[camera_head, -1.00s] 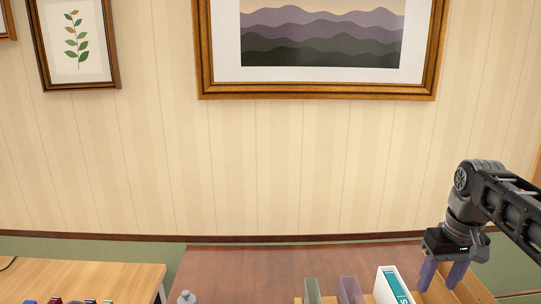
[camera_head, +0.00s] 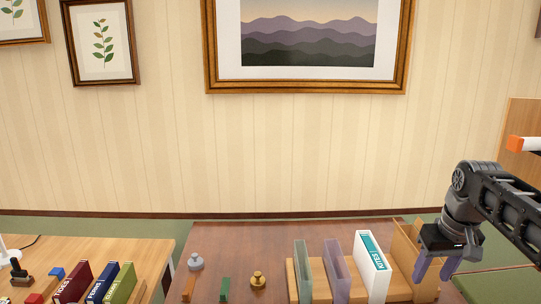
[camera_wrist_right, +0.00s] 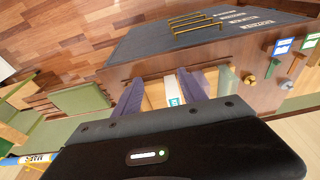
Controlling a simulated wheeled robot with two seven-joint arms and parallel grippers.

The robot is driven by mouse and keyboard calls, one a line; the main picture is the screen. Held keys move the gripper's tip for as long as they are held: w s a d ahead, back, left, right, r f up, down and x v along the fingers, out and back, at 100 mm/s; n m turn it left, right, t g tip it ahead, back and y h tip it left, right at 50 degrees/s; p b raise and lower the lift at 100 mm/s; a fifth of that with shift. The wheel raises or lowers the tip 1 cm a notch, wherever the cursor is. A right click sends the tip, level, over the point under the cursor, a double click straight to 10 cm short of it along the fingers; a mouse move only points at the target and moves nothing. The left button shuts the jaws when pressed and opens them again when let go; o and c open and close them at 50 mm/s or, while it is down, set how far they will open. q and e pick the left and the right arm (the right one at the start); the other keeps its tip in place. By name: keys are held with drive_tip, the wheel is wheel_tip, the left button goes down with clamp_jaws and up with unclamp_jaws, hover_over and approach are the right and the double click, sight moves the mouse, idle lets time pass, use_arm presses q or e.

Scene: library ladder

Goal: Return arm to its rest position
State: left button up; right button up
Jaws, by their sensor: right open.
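My right gripper (camera_head: 436,268) hangs at the right of the head view, its two purple fingers pointing down and apart with nothing between them. It is beside the right end of a wooden book rack (camera_head: 424,290) on the brown table. In the right wrist view, the gripper's purple fingers (camera_wrist_right: 168,92) show, with the rack and the white book (camera_wrist_right: 183,88) beyond them. A white binder with a teal label (camera_head: 371,262) stands in the rack, left of the gripper. My left gripper is not in view.
The brown table (camera_head: 230,238) carries a grey weight (camera_head: 195,261), a brass weight (camera_head: 257,281) and small orange and green blocks. Several books (camera_head: 98,284) stand on the lighter desk at left. Framed pictures hang on the wall. The air left of my right arm is clear.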

drive_tip(key=w+a+f+t+y, duration=0.1)
drive_tip(key=w+a+f+t, duration=0.2)
drive_tip(key=w+a+f, duration=0.65)
drive_tip(key=s+a+f+y+b, duration=0.1)
drive_tip(key=a+f, duration=0.3)
drive_tip(key=f, duration=0.6)
drive_tip(key=s+a+f+y, duration=0.15)
drive_tip(key=a+f, duration=0.25)
drive_tip(key=f, duration=0.6)
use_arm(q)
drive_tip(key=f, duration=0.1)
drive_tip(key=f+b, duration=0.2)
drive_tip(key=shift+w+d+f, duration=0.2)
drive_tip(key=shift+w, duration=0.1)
use_arm(e)
drive_tip(key=s+a+f+g, duration=0.1)
drive_tip(key=s+a+f, duration=0.3)
drive_tip(key=s+f, duration=0.3)
drive_tip(key=s+a+f+m+g, duration=0.1)
drive_tip(key=s+a+f, duration=0.3)
drive_tip(key=s, duration=0.9)
drive_tip(key=s+a+f+g, duration=0.3)
drive_tip(key=s+a+f, duration=0.1)
drive_tip(key=s+f, duration=0.6)
drive_tip(key=shift+s+f+y, duration=0.25)
drive_tip(key=shift+f+y, duration=0.1)
